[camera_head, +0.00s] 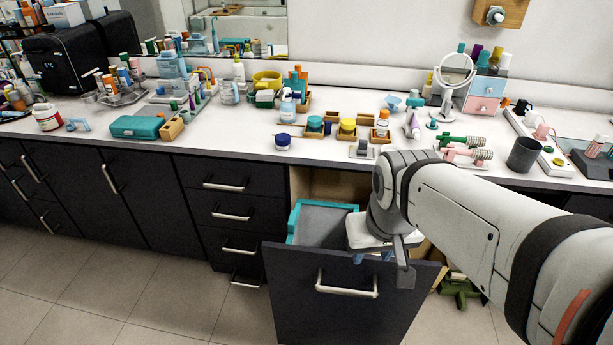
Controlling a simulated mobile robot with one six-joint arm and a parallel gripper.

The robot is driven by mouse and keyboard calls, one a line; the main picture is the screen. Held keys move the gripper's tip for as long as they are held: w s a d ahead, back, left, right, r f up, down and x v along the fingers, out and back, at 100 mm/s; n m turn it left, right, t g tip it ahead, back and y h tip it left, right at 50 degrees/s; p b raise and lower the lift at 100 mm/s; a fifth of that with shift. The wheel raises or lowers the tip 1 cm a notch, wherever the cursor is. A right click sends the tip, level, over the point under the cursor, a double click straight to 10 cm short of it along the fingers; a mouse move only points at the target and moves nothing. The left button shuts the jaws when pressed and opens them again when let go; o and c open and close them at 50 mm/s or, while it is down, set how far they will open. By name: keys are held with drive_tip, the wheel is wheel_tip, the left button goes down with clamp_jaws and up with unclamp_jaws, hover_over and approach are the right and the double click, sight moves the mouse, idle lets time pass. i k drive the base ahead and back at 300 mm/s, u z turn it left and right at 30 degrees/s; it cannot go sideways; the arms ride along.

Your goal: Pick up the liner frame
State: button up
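The liner frame, which I take to be the teal rim (293,225), sits in the open pull-out behind its dark front panel. Its left side and back edge show around a grey inside; its right part is hidden by my gripper and the front panel. My gripper (373,258) points down over the right part of the pull-out, just behind the panel's top edge. Two blue finger parts show apart below its pale body. Their tips are hidden behind the panel, so I cannot tell whether they touch the frame or hold anything.
The dark pull-out front (345,305) with its bar handle stands out from the cabinet. The white counter (235,137) above is crowded with bottles, jars and small trays. A dark cup (523,154) stands near its right edge. A green object (459,289) lies low, right of the pull-out. Floor at left is clear.

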sight(292, 223)
drive_tip(key=z, duration=0.1)
drive_tip(key=k, duration=0.1)
drive_tip(key=z, duration=3.2)
drive_tip(key=k, duration=2)
drive_tip(key=u, duration=2)
drive_tip(key=i, duration=0.9)
